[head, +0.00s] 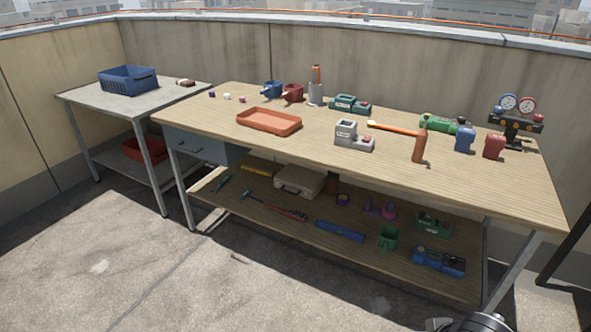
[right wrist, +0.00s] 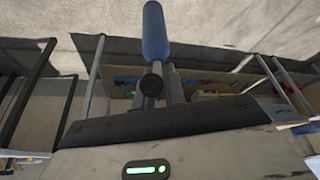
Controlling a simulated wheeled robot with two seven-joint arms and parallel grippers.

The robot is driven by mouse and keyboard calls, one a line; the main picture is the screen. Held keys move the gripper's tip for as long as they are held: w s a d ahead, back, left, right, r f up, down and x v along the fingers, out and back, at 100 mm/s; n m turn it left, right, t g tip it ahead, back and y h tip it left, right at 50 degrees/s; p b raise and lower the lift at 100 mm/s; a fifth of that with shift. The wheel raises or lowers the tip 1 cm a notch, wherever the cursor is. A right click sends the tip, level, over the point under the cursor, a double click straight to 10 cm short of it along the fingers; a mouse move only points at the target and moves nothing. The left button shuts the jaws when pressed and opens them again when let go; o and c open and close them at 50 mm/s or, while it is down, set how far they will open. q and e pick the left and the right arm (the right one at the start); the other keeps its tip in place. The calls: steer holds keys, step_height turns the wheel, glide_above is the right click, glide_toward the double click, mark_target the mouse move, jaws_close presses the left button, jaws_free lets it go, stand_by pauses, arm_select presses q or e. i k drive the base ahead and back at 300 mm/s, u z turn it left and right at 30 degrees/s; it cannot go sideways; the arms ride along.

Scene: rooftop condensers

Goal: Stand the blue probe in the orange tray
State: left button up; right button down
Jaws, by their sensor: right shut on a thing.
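The orange tray (head: 250,123) lies on the wooden workbench, left of its middle, and looks empty. In the right wrist view my right gripper (right wrist: 160,88) is shut on the blue probe (right wrist: 154,32). The probe's blue cylindrical part sticks out beyond the fingers, and a round dark end (right wrist: 151,85) shows between them. The probe is not visible in the head view. The wrist view looks over the concrete floor, with the bench's shelf behind the fingers, so the probe is away from the tray. My left gripper is in neither view.
A grey side table (head: 90,100) with a blue basket (head: 128,80) stands left. Bench top around the tray's front is clear.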

mark_target(270, 123)
steer(key=u, duration=0.9)
steer(key=i, duration=0.8)
steer(key=u, duration=0.55)
steer(key=i, duration=1)
steer(key=z, duration=0.45)
